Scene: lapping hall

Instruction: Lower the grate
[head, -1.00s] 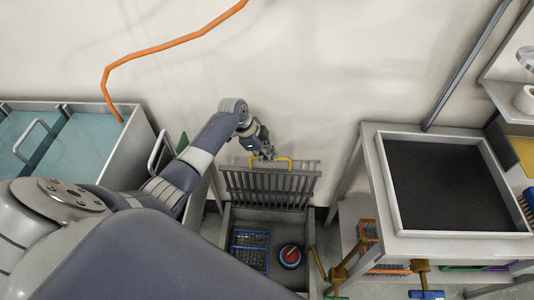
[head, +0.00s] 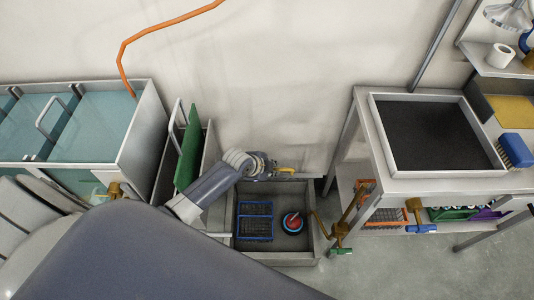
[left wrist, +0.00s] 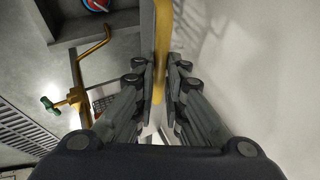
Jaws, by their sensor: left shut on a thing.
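The grate's yellow handle (head: 285,170) shows at the back edge of the grey bin (head: 308,250). My left gripper (head: 273,171) is shut on this handle. In the left wrist view the yellow bar (left wrist: 161,45) runs between the two fingers (left wrist: 163,72). The grate's slats are not clearly visible now, so I cannot tell its tilt. The bin's inside is open to view from above. It holds a blue-framed basket (head: 255,221) and a round red and blue thing (head: 292,222). My right gripper is not in view.
A narrow bin with a green panel (head: 188,150) stands left of my forearm, beside teal-filled tanks (head: 106,115). A bench with a black tray (head: 435,135) stands right. A brass valve with a green handle (head: 341,251) is close to the bin's right side.

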